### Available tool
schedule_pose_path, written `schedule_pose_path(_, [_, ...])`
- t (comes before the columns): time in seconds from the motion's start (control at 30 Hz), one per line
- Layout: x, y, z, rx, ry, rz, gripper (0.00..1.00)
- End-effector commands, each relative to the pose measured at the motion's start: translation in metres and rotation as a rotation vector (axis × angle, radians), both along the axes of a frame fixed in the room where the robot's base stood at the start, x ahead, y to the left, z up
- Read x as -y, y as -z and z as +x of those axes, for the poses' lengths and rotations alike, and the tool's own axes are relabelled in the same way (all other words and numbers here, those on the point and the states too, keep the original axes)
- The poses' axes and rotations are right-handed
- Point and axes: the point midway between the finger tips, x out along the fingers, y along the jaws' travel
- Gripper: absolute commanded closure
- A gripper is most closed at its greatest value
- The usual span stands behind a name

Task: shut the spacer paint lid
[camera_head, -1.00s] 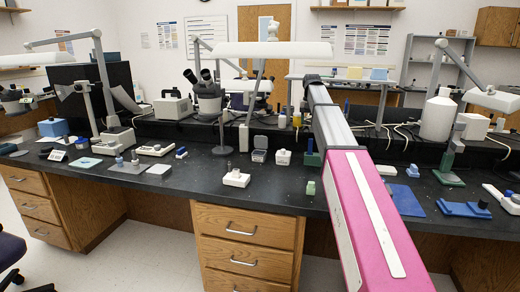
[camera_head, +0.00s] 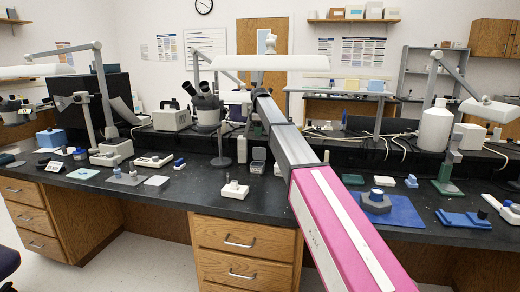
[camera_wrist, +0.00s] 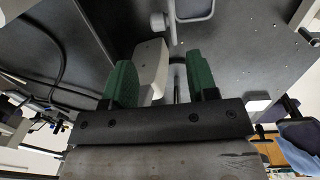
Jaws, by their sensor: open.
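My gripper (camera_wrist: 162,64) is open in the wrist view, its two green fingers apart. A pale, rounded block (camera_wrist: 151,66) shows between and beyond the fingers, nearer the left one; I cannot tell whether they touch. A grey framed piece (camera_wrist: 190,10) with a stem stands at the top of that view. I cannot tell whether either is the spacer paint or its lid. In the head view, a small grey box (camera_head: 258,160) stands on the bench just left of my arm. My gripper is hidden in the head view.
The dark bench (camera_head: 205,203) holds a white base with a knob (camera_head: 234,189) at its front. A microscope (camera_head: 205,108) stands behind. A blue mat (camera_head: 405,212) with a round grey-blue item (camera_head: 376,201) lies right of my arm. Lamp arms hang overhead.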

Motion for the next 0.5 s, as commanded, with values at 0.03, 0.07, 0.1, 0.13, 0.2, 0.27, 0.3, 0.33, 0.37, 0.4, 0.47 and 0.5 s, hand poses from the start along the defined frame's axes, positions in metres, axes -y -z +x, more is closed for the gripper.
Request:
schedule_pose_path(0.03, [0.0,0.008,0.0,-0.001,0.001,0.0,0.47])
schedule_pose_path(0.07, [0.001,0.013,0.0,-0.001,0.001,0.0,0.47])
schedule_pose_path(0.1, [0.001,0.02,0.0,-0.002,0.002,0.001,0.47])
schedule_pose_path(0.13, [0.001,0.025,0.001,-0.002,0.002,0.0,0.47])
schedule_pose_path(0.2, [0.001,0.038,0.001,-0.002,0.003,0.0,0.47])
schedule_pose_path(0.27, [0.001,0.049,0.002,-0.002,0.003,0.001,0.47])
schedule_pose_path(0.3, [0.001,0.056,0.003,-0.002,0.003,0.001,0.47])
schedule_pose_path(0.33, [0.001,0.061,0.003,-0.002,0.003,0.001,0.47])
schedule_pose_path(0.37, [0.001,0.065,0.003,-0.002,0.003,0.001,0.47])
schedule_pose_path(0.4, [0.001,0.071,0.004,-0.002,0.004,0.001,0.47])
schedule_pose_path(0.47, [0.002,0.079,0.004,-0.001,0.004,0.0,0.47])
schedule_pose_path(0.5, [0.002,0.084,0.005,-0.001,0.004,0.0,0.47])
